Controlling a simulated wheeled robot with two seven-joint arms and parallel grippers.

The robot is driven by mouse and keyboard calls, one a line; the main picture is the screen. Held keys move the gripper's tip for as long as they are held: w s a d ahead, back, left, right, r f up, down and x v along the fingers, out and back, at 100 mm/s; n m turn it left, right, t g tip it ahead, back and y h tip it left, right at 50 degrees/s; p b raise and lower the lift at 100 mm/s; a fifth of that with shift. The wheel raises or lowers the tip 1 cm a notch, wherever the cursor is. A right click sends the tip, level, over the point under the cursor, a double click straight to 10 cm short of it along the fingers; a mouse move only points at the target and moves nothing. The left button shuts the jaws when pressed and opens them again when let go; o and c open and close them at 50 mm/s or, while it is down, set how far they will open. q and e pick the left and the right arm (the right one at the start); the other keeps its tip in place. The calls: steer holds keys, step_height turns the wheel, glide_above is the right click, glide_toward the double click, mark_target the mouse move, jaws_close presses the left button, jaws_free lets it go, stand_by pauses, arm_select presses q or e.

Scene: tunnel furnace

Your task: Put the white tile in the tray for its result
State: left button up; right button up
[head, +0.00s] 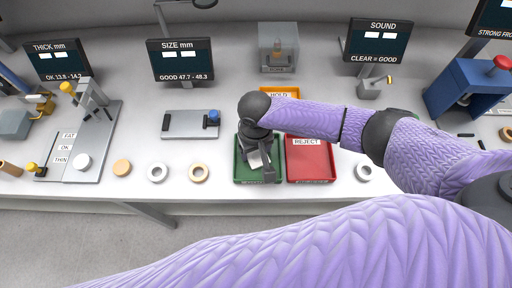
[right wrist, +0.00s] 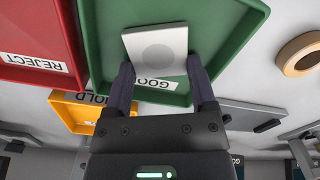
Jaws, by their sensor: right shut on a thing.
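The white tile (right wrist: 157,50), a flat pale piece with a grey round mark on its face, is between the two dark fingers of my right gripper (right wrist: 158,80) in the right wrist view. The gripper is shut on it. In the head view my right gripper (head: 260,163) is over the green tray (head: 242,178), and part of the tile (head: 256,159) shows beneath it. The green tray (right wrist: 232,22) carries a GOOD label, partly covered by the tile. I cannot tell whether the tile touches the tray floor. My left gripper is not in view.
The red REJECT tray (head: 310,166) stands right beside the green one. The orange HOLD tray (head: 281,91) is behind, partly hidden by my arm. Several rings and discs lie along the bench front, among them a tan ring (head: 199,173). Screens stand at the back.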

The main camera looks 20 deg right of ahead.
mark_target(256, 153)
steer(key=o, duration=0.8)
steer(key=shift+f, duration=0.15)
steer(key=o, duration=0.4)
steer(key=shift+c, duration=0.2)
arm_select(q)
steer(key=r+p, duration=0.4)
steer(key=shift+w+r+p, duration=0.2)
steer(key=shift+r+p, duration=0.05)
steer(key=shift+p, duration=0.05)
arm_select(e)
step_height(256, 153, up, 12)
steer(key=shift+r, duration=0.2)
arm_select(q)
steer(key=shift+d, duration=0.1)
